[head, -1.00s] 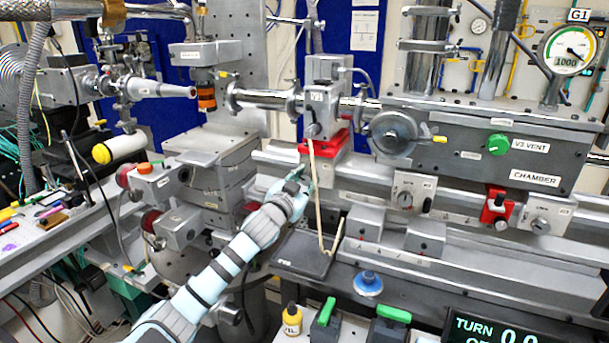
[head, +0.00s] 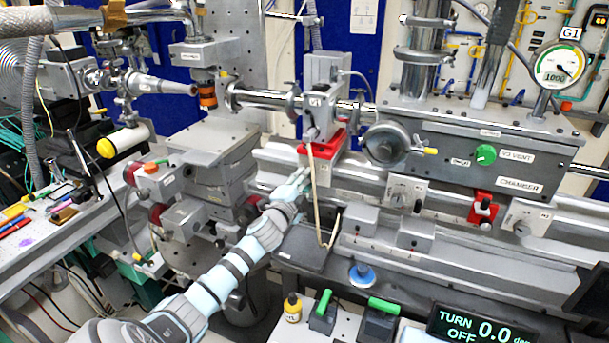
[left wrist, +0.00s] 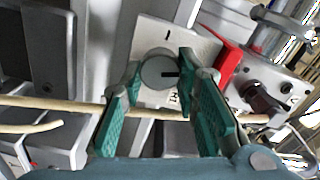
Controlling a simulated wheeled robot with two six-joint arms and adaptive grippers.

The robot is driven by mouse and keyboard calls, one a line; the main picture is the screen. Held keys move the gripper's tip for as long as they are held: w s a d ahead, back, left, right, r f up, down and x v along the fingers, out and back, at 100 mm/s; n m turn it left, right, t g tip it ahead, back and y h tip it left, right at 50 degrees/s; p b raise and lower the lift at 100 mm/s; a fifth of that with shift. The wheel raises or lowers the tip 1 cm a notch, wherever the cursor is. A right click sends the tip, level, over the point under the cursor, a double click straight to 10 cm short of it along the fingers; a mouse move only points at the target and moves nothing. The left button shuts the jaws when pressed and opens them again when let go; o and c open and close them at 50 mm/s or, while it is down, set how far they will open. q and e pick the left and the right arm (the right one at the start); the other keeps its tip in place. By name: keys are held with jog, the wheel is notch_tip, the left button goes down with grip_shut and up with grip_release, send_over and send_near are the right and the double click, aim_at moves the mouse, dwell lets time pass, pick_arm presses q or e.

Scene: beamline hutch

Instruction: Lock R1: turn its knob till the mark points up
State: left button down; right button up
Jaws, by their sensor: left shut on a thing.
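Lock R1 is a pale plate (left wrist: 195,45) with a round grey knob (left wrist: 158,74), seen close up in the left wrist view. The teal fingers of my left gripper (left wrist: 160,66) sit on both sides of the knob and are shut on it. The knob's dark mark points right in that view, toward the red block (left wrist: 229,62). A short black line is on the plate above the knob. In the head view my left gripper (head: 300,181) reaches the carriage below the red block (head: 322,150); there the knob is hidden or too small to make out.
A thin tan rod (head: 316,195) hangs from the V1 box (head: 318,100) beside my gripper and crosses the left wrist view. A dark tray (head: 303,248) lies below. Two similar knob plates (head: 406,192) (head: 527,217) are farther right. A display (head: 480,325) reads TURN 0.0, OFF.

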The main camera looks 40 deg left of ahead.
pick_arm(q)
jog(key=shift+f+m+p, duration=0.1)
jog(key=shift+m+p, duration=0.5)
jog(key=shift+m, duration=1)
jog(key=c, duration=1.2)
grip_release()
jog(key=shift+c, duration=0.2)
jog(key=shift+s, duration=0.1)
jog(key=v, duration=1.2)
